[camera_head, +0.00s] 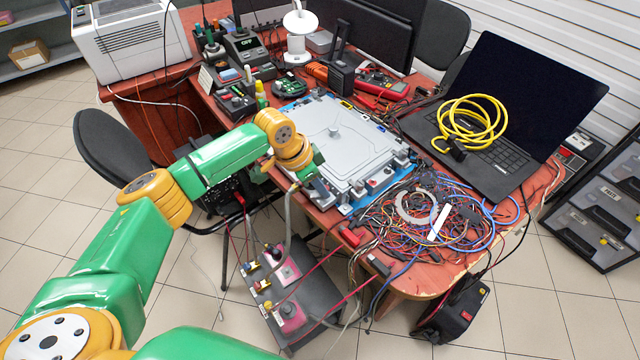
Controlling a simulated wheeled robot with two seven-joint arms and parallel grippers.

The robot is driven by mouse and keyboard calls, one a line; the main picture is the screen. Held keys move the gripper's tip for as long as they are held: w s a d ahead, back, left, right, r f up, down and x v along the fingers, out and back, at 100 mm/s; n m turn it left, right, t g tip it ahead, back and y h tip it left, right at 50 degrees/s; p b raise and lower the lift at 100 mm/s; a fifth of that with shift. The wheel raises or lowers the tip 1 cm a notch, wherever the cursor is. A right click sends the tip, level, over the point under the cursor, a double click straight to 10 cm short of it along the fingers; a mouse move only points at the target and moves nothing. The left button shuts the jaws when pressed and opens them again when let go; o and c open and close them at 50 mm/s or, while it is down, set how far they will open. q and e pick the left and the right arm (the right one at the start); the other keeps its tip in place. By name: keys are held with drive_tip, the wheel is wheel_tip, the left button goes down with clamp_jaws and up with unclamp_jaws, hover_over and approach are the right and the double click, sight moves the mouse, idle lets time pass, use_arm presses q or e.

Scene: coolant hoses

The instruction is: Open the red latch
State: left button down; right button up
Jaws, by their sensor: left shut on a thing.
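I cannot tell whether that spot is the red latch. My left gripper (321,192) is at the unit's near left corner, pointing down and right. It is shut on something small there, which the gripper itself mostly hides. A grey hose (289,217) hangs down beside the gripper. My right gripper is not in view.
A tangle of cables (435,228) covers the table's near right. A black laptop (505,110) with a coiled yellow cable (468,122) stands behind it. A dark box with pink parts (290,300) sits below the table edge. Tools and meters crowd the back left.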

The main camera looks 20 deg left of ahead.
use_arm(q)
drive_tip(key=shift+r+p, duration=0.2)
drive_tip(key=shift+p, duration=0.35)
drive_tip(key=n+p, duration=0.1)
drive_tip(key=p, duration=0.1)
drive_tip(key=n+p, duration=0.1)
drive_tip(key=n+y+p, duration=0.1)
drive_tip(key=p, duration=0.1)
drive_tip(key=shift+s+d+r+t+p, duration=0.15)
drive_tip(key=shift+d+t+p, duration=0.1)
drive_tip(key=shift+t+p, duration=0.05)
drive_tip(key=shift+n+t+y+p, duration=0.3)
drive_tip(key=shift+n+y+p, duration=0.2)
drive_tip(key=shift+n+p, duration=0.65)
drive_tip(key=shift+d+f+n, duration=0.1)
drive_tip(key=shift+f+n, duration=0.2)
drive_tip(key=shift+n, duration=0.05)
drive_tip(key=c, duration=1)
unclamp_jaws()
